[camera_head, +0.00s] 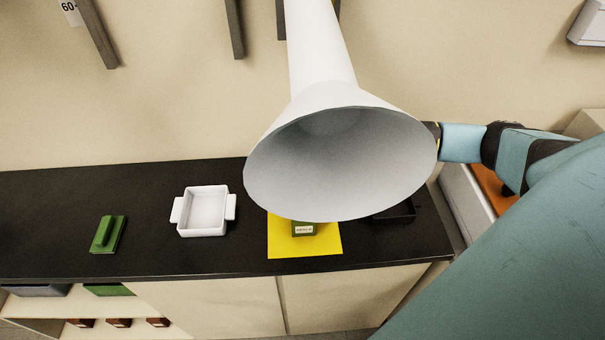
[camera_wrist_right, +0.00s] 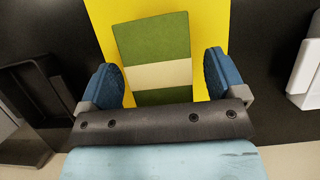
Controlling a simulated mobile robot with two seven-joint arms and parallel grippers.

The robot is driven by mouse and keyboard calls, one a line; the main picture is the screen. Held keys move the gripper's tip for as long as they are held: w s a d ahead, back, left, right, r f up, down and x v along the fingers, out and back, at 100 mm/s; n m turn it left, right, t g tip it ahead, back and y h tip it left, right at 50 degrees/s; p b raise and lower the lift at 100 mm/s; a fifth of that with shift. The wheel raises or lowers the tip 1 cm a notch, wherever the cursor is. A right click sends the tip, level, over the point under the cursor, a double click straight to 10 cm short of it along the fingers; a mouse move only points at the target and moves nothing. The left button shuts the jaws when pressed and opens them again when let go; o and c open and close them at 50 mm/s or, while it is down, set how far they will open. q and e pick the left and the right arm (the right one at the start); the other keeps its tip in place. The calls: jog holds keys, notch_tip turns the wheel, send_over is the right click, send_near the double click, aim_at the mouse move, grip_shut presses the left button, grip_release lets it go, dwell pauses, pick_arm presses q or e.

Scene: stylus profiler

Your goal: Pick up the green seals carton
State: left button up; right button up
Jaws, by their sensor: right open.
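The green seals carton (camera_head: 304,229) stands on a yellow mat (camera_head: 287,247) on the dark counter. In the head view a white hood hides its upper part. In the right wrist view the carton (camera_wrist_right: 152,42) shows green with a pale band across it. My right gripper (camera_wrist_right: 162,78) is open, its blue fingers on either side of the carton. The left finger appears closer to the carton than the right one, and I cannot tell whether either touches. In the head view the hood hides my right gripper. My left gripper is not in view.
The white hood (camera_head: 340,150) hangs over the mat. A white handled tray (camera_head: 205,212) and a green block-shaped object (camera_head: 106,235) are on the counter to the left. A black tray (camera_head: 397,214) sits right of the mat. The counter between mat and white tray is clear.

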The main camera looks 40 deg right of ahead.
jog(key=shift+x, duration=0.85)
jog(key=c, duration=1.1)
jog(key=shift+o, duration=0.2)
jog(key=shift+r, duration=0.1)
notch_tip(320, 180, up, 20)
jog(key=b, duration=0.2)
jog(key=shift+b, duration=0.35)
jog(key=shift+o, duration=0.8)
jog(key=c, duration=0.5)
